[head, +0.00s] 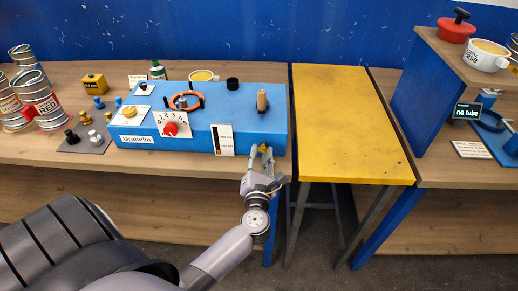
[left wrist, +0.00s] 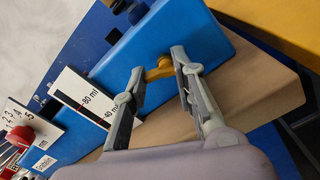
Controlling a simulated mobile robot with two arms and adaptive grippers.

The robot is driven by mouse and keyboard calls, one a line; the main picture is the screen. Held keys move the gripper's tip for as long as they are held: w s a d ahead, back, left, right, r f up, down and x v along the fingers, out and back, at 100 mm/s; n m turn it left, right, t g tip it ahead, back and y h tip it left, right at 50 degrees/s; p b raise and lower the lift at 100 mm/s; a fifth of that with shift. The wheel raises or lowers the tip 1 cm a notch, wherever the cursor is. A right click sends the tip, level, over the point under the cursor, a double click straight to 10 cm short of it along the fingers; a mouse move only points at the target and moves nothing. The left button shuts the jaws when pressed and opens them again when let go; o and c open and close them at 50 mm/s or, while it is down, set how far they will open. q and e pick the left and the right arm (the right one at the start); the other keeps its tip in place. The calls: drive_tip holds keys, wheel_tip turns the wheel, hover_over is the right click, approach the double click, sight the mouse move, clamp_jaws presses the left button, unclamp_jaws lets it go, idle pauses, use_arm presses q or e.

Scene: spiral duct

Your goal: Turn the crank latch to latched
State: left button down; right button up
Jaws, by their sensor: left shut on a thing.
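The crank latch (left wrist: 160,69) is a small yellow handle on the front face of the blue box (head: 205,112), near its right end. In the head view its yellow (head: 264,149) shows only in part between my fingers. My left gripper (head: 262,156) reaches up to it from the front. In the left wrist view the left gripper (left wrist: 158,66) has one finger on each side of the yellow handle and is shut on it. Whether the latch is at its latched position cannot be told. My right gripper is not in view.
The box carries a red dial (head: 170,129), an orange ring (head: 185,101) and a gauge card (head: 223,140) left of the latch. Paint cans (head: 41,98) stand at the far left. A yellow table (head: 345,120) is just right of the workbench.

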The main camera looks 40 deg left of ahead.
use_arm(q)
drive_tip(key=m+p, duration=0.2)
drive_tip(key=m, duration=0.1)
drive_tip(key=d+m+p, duration=0.1)
drive_tip(key=m+p, duration=0.1)
drive_tip(key=shift+f+m, duration=0.1)
drive_tip(key=shift+m, duration=0.3)
drive_tip(key=m+p, duration=0.2)
drive_tip(key=m, duration=0.1)
drive_tip(key=shift+f, duration=0.2)
drive_tip(key=shift+f+m+p, duration=0.15)
drive_tip(key=shift+m+p, duration=0.7)
drive_tip(key=shift+m, duration=0.35)
drive_tip(key=c, duration=1.5)
unclamp_jaws()
drive_tip(key=shift+w+f, duration=0.1)
drive_tip(key=o, duration=0.5)
drive_tip(key=shift+r, duration=0.2)
drive_tip(key=shift+a, duration=0.1)
